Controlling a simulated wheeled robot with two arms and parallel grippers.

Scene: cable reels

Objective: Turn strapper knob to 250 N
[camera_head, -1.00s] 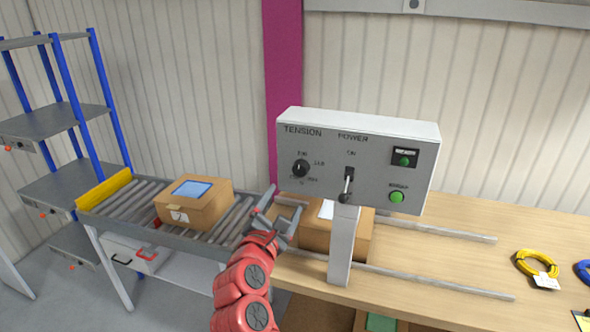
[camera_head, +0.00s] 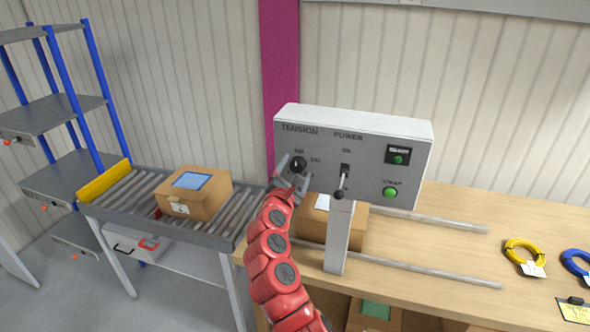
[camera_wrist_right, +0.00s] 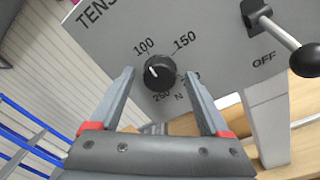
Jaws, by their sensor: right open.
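The strapper's grey control box (camera_head: 365,150) stands on a post above the wooden bench. Its black tension knob (camera_head: 298,164) is at the left under the word TENSION; it also shows in the right wrist view (camera_wrist_right: 159,72). There its white mark points up and left, toward the 100 side, and 250 N is printed below it. My right gripper (camera_head: 292,180) is open in front of the knob; in the wrist view its two fingers (camera_wrist_right: 160,85) lie on either side of the knob, apart from it. My left gripper is not in view.
The power lever (camera_head: 342,182) sticks out right of the knob, close to my right gripper. A cardboard box (camera_head: 318,228) sits behind the post. Another box (camera_head: 205,202) lies on the roller conveyor at left. Cable coils (camera_head: 522,252) lie on the bench at right.

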